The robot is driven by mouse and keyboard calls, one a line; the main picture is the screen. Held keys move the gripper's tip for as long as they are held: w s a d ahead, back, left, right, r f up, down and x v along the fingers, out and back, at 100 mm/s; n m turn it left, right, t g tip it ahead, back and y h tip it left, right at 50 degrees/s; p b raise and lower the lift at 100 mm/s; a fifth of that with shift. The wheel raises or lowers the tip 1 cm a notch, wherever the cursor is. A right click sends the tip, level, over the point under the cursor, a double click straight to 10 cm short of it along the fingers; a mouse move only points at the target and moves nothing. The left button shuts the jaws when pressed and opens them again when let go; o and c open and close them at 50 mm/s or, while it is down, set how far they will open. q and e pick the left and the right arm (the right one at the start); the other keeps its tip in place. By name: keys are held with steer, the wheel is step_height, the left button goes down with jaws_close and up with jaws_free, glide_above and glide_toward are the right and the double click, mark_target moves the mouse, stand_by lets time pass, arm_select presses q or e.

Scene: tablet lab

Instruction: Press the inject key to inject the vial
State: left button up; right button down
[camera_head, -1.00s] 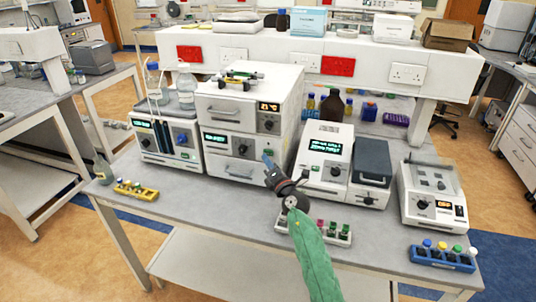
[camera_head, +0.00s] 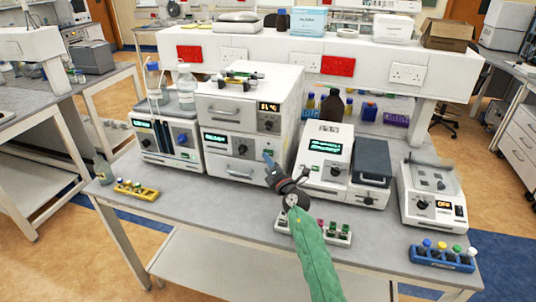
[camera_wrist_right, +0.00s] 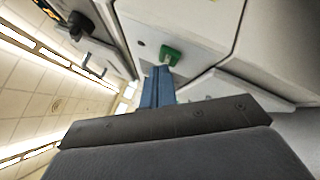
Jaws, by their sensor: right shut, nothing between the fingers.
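The inject key is a small green key (camera_wrist_right: 170,55) on the white front of the stacked instrument (camera_head: 284,100), seen in the right wrist view. My right gripper (camera_head: 268,157) is shut and empty, its blue fingertips pointing at the lower right of that instrument's front. In the right wrist view the blue fingertips (camera_wrist_right: 160,70) lie right at the key's lower edge; I cannot tell whether they touch it. In the head view the fingers hide most of the key. Which vial is meant I cannot tell. My left gripper is not in view.
A pump unit with bottles (camera_head: 165,140) stands left of the stack, and a white instrument with a lit display (camera_head: 325,160) close at its right. Vial racks, yellow (camera_head: 138,192) and blue (camera_head: 440,264), lie along the front. A rack (camera_head: 340,238) sits beside my right arm.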

steer(key=shift+w, duration=0.1)
steer(key=shift+w+d, duration=0.15)
steer(key=shift+w, duration=0.05)
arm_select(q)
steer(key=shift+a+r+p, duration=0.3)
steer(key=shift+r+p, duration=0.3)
arm_select(e)
steer(key=shift+s+a, duration=0.25)
steer(key=shift+s, duration=0.5)
